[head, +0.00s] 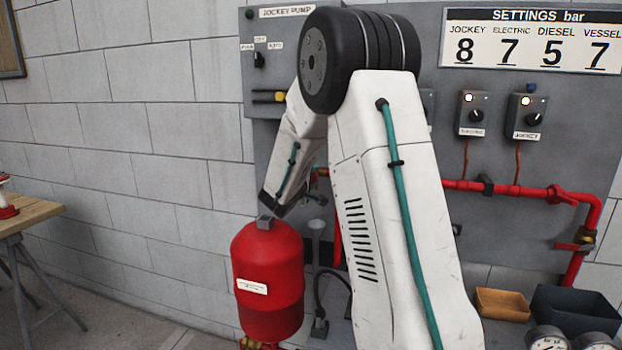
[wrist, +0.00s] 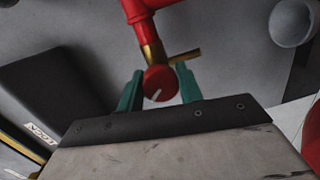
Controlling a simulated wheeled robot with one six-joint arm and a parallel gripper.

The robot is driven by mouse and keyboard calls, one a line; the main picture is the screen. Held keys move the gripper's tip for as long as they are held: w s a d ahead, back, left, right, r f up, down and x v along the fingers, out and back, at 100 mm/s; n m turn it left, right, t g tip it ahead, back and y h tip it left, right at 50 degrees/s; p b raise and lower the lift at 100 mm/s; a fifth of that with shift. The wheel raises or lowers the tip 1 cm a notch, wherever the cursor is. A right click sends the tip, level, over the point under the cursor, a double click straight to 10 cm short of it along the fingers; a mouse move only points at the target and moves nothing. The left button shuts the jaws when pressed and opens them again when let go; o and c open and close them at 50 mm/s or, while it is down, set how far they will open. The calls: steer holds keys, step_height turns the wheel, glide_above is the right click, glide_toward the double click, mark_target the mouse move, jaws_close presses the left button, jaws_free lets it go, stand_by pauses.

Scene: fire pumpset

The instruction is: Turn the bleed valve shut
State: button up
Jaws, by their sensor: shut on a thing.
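The bleed valve's red round knob (wrist: 160,83) with a white line on its face shows in the middle of the wrist view. The white line is slanted. The knob sits below a brass stem (wrist: 152,47) on a red pipe (wrist: 139,10), with a short brass piece (wrist: 184,57) sticking out to the right. My gripper (wrist: 160,86) has its green fingers on either side of the knob and is shut on it. In the head view my arm hides the valve and the gripper.
A red vessel (head: 268,287) stands below my arm in the head view. A red pipe (head: 520,192) runs along the grey panel (head: 590,130). A tan bin (head: 502,303), a dark bin (head: 573,310) and gauges (head: 547,338) are at lower right. A wooden table (head: 25,214) is at left.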

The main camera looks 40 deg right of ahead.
steer(key=m, duration=0.4)
steer(key=shift+s+f+y, duration=0.1)
steer(key=shift+y, duration=0.2)
steer(key=shift+m+t, duration=0.4)
steer(key=shift+m, duration=1)
steer(key=o, duration=1)
steer(key=shift+a, duration=0.1)
steer(key=v, duration=0.7)
steer(key=shift+s+a, duration=0.2)
steer(key=shift+a, duration=0.05)
